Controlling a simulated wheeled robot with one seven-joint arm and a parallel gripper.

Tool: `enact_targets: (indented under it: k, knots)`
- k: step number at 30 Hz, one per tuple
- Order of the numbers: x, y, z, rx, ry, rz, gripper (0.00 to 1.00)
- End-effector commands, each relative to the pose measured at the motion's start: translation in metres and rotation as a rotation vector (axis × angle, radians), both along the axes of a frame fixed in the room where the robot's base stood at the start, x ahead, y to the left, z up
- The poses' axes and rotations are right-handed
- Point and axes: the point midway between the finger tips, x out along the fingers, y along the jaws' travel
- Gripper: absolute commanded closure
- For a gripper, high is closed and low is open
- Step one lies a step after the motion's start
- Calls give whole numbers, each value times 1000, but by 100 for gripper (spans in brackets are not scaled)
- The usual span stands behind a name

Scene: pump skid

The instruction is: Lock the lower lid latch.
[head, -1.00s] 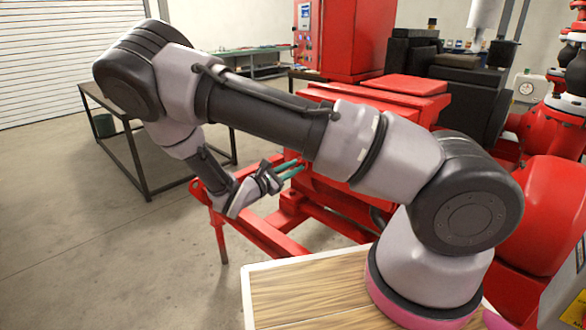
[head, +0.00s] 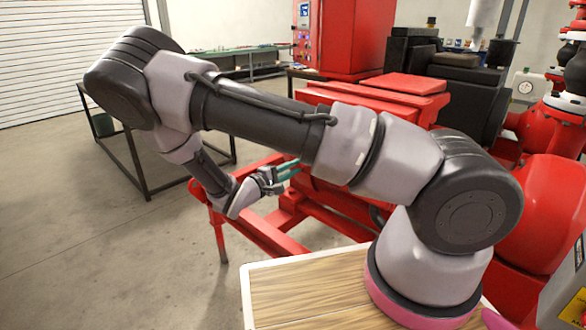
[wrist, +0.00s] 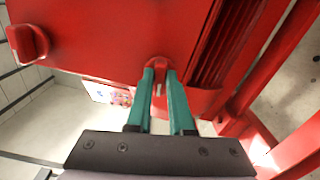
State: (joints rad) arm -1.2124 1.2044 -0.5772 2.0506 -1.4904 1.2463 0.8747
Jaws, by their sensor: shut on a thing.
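My gripper (wrist: 160,78) has two teal fingers shut on a small red latch (wrist: 158,65) at the edge of the red box (wrist: 115,35). A pale mark shows on the latch between the fingers. A second red latch handle (wrist: 28,43) stands out from the box at the upper left of the wrist view, apart from my gripper. In the head view my gripper (head: 293,167) reaches the near left side of the red box (head: 390,98). My arm hides the latches there, so their turn cannot be told from that view.
Red frame rails (head: 262,232) run below the box, and a ribbed red part (wrist: 222,45) lies right of the held latch. A dark table frame (head: 150,150) stands at the left. The floor (head: 100,240) at left is clear.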

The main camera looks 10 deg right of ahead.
Motion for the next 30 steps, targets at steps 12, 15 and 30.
enact_targets:
  k: [12, 15, 30]
  knots:
    - [0, 0, -1, 97, -145, 1, 100]
    - [0, 0, -1, 104, -155, 1, 100]
    - [0, 0, -1, 109, -161, 1, 57]
